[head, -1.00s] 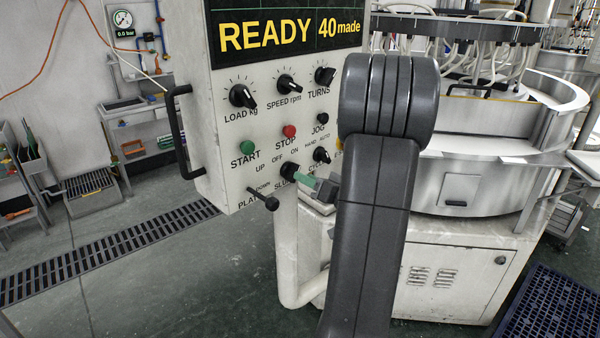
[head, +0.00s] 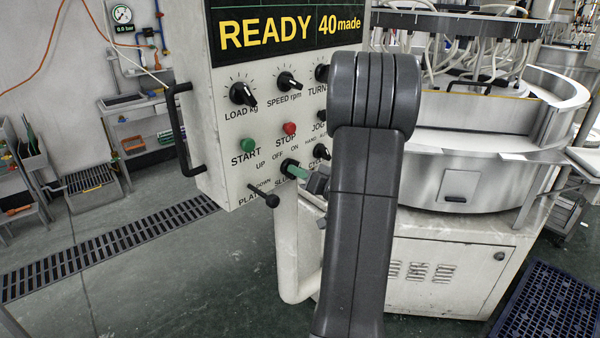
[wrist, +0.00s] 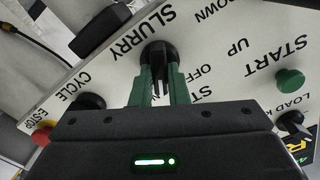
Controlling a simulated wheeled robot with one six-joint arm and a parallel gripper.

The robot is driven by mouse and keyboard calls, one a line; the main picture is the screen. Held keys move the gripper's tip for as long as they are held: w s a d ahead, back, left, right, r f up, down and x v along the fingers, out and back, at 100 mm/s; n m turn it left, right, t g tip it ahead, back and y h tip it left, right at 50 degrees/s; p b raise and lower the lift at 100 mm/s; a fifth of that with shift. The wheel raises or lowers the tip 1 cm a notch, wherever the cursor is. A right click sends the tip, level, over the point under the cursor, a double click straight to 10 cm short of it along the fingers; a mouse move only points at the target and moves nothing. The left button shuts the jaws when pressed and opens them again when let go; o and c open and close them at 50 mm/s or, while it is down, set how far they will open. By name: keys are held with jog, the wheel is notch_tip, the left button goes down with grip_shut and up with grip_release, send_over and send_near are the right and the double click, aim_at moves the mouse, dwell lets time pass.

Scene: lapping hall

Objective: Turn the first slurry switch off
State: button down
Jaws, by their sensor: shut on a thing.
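The slurry switch is a black rotary knob (head: 288,165) low on the white control panel, above its partly covered label and below the words OFF and ON. It also shows in the wrist view (wrist: 158,54), under the word SLURRY. My gripper (head: 293,169) is at the knob, its green fingers reaching in from the right. In the wrist view my gripper (wrist: 161,76) has one finger on each side of the knob's grip and is shut on it. I cannot tell clearly which mark the knob points to.
A black lever (head: 263,195) for the platen sticks out left of the knob. The cycle knob (head: 320,152) is close on the right, and the green start (head: 247,145) and red stop (head: 289,128) buttons are above. A red emergency stop (wrist: 43,133) shows in the wrist view.

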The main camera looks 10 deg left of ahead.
jog(key=shift+b, duration=0.3)
jog(key=shift+s+f+n+b, duration=0.1)
jog(key=shift+n+b, duration=5.8)
jog(key=shift+b, duration=0.55)
jog(key=c, duration=1.4)
grip_release()
